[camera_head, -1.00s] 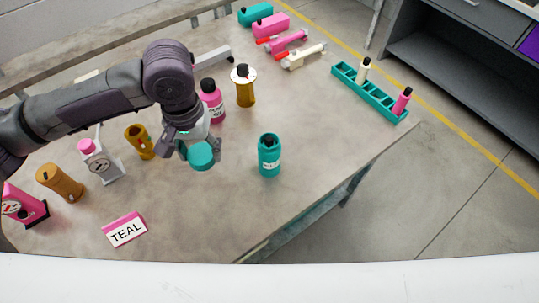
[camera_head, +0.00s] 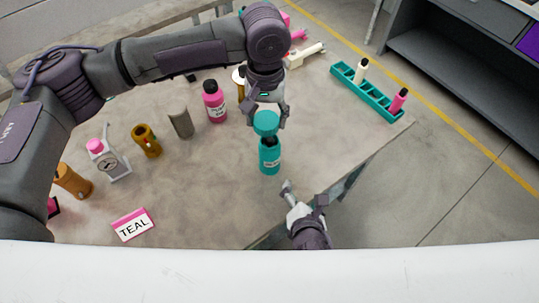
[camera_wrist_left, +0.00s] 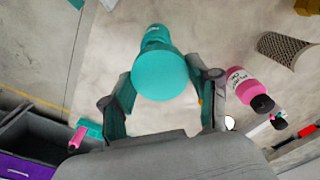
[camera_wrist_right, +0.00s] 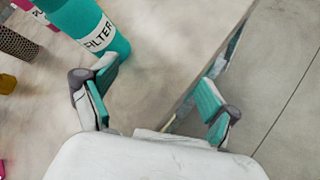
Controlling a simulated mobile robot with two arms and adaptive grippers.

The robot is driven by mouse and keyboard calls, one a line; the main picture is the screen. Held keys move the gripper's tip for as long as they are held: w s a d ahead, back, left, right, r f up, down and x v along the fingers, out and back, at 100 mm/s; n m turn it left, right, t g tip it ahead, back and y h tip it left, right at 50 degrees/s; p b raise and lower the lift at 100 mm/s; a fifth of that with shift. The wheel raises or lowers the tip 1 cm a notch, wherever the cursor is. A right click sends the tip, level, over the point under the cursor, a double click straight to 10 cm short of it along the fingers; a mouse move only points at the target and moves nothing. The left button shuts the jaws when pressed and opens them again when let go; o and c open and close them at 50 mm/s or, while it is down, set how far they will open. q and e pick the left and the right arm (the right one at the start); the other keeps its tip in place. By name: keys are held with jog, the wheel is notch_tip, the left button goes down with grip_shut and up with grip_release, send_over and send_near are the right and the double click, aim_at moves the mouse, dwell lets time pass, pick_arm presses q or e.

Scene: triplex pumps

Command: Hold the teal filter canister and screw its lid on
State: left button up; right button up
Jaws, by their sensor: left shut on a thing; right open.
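The teal filter canister (camera_head: 270,158) stands upright on the table near its right edge. Its FILTER label shows in the right wrist view (camera_wrist_right: 88,28). My left gripper (camera_head: 267,118) is shut on the round teal lid (camera_head: 266,123) and holds it just above the canister's mouth. In the left wrist view the lid (camera_wrist_left: 160,74) sits between the fingers and covers most of the canister (camera_wrist_left: 156,35). Whether lid and canister touch is unclear. My right gripper (camera_head: 302,196) is low in front of the canister; in its wrist view (camera_wrist_right: 155,95) the fingers are open and empty, with the canister beyond the left finger.
A pink bottle (camera_head: 214,102), an amber cup (camera_head: 147,140) and a dial gauge (camera_head: 109,163) stand left on the table. A teal rack (camera_head: 371,95) is at the back right. The table edge is close to my right gripper.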

aim_at(271, 162)
pick_arm(q)
jog(key=shift+w+d+r, duration=0.15)
jog(key=shift+d, duration=0.25)
pick_arm(e)
jog(key=a+r+n+t+y, duration=0.2)
jog(key=a+r+n, duration=0.2)
jog(key=n, duration=0.5)
jog(key=shift+a+r, duration=0.3)
jog(key=shift+a, duration=0.9)
jog(key=x, duration=1.2)
jog(key=shift+r, duration=0.2)
grip_shut()
pick_arm(q)
jog(key=shift+f, duration=2.5)
